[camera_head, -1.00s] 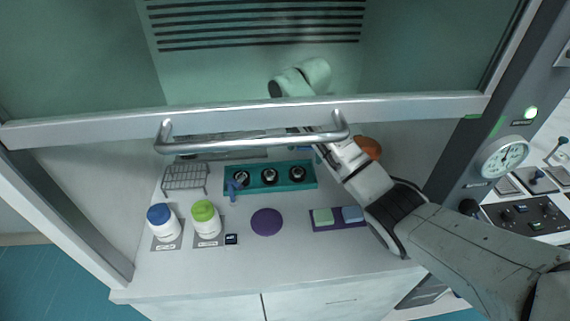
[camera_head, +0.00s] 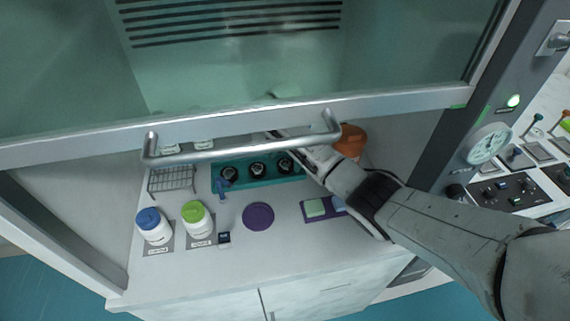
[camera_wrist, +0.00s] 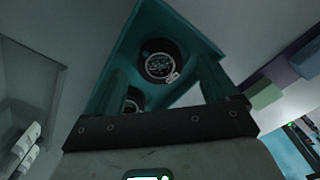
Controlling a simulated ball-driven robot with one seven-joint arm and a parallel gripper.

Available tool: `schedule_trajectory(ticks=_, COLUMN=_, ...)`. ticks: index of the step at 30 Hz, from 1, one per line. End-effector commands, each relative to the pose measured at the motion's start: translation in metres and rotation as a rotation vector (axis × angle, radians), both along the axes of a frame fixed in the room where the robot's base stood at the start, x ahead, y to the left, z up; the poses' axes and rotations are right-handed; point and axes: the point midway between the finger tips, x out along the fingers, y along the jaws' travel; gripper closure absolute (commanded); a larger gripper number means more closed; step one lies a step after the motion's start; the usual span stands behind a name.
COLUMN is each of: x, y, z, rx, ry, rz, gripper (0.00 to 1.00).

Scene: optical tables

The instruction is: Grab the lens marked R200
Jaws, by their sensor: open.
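A teal holder (camera_head: 243,182) in the hood carries three dark round lenses: left (camera_head: 228,174), middle (camera_head: 257,170) and right (camera_head: 286,165). I cannot read R200 on any of them. In the wrist view, one lens (camera_wrist: 161,66) with a small white label sits in the teal holder (camera_wrist: 195,32), and a second lens (camera_wrist: 134,99) is partly hidden by a finger. My gripper (camera_wrist: 162,70) is open, its fingers on either side of the nearer lens in the picture, with nothing held. I cannot tell how far above it they are. In the head view, the sash and handle hide my gripper.
The hood handle (camera_head: 241,148) crosses above the holder. An orange object (camera_head: 351,140) stands behind my arm. A wire rack (camera_head: 171,180), blue-capped bottle (camera_head: 153,227), green-capped bottle (camera_head: 197,220), purple disc (camera_head: 258,216) and purple tray with a green block (camera_head: 314,207) share the worktop.

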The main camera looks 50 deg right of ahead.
Motion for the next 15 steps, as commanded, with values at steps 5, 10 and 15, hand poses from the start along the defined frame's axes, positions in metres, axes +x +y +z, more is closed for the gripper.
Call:
schedule_trajectory(ticks=5, x=-0.0002, y=0.0005, z=-0.0147, rx=0.0, ry=0.001, rz=0.0, gripper=0.13)
schedule_trajectory(ticks=10, x=0.0, y=0.0005, z=-0.0159, rx=0.0, ry=-0.001, rz=0.001, gripper=0.13)
schedule_trajectory(ticks=15, x=-0.0001, y=0.0006, z=-0.0158, rx=0.0, ry=0.0, rz=0.0, gripper=0.23)
